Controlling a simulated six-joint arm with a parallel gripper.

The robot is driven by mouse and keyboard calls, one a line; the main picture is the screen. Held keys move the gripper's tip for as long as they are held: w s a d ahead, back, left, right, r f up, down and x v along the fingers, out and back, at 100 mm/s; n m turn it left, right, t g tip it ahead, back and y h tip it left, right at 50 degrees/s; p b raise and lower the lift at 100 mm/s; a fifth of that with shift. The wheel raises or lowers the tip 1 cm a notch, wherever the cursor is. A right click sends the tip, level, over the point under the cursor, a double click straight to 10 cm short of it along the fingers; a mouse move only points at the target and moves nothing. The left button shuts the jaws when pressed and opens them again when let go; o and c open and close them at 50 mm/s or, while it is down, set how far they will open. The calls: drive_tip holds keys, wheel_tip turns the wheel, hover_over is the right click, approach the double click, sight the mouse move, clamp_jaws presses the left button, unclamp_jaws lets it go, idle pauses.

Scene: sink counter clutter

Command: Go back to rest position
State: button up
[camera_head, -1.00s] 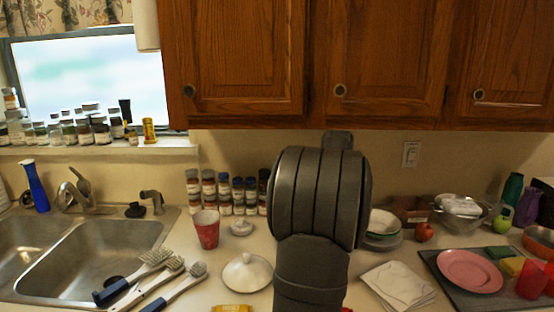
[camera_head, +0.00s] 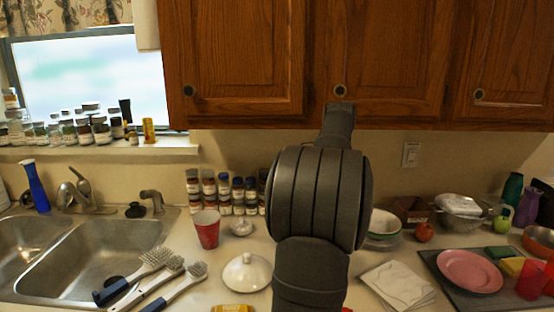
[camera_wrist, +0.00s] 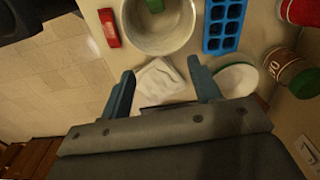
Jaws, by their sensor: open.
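My gripper (camera_wrist: 162,88) shows in the wrist view with its two fingers wide apart. No object is held between them. A folded white cloth or paper (camera_wrist: 163,80) lies beyond the fingers, on the surface below. In the head view my arm stands upright in the middle of the counter, and its far part rises in front of the cabinets. The fingers are hidden there.
In the wrist view a metal pot (camera_wrist: 160,48), a blue ice tray (camera_wrist: 222,25) and a bowl (camera_wrist: 237,78) lie near. In the head view a red cup (camera_head: 207,231), brushes (camera_head: 150,280), white napkins (camera_head: 396,287) and a pink plate (camera_head: 470,271) surround my arm. Wooden cabinets (camera_head: 390,60) hang above.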

wheel_tip(320, 180, up, 9)
wheel_tip(320, 180, down, 17)
wheel_tip(320, 180, up, 5)
drive_tip(key=s+a+f, duration=0.2)
drive_tip(key=s+f, duration=0.4)
drive_tip(key=s, duration=0.5)
drive_tip(key=s+a+f, duration=0.1)
drive_tip(key=s+f, duration=0.4)
drive_tip(key=s, duration=0.6)
drive_tip(key=w+a+f, duration=0.3)
drive_tip(key=a+f, duration=0.1)
drive_tip(key=a, duration=0.1)
drive_tip(key=shift+w+a, duration=0.35)
drive_tip(key=shift+w, duration=0.05)
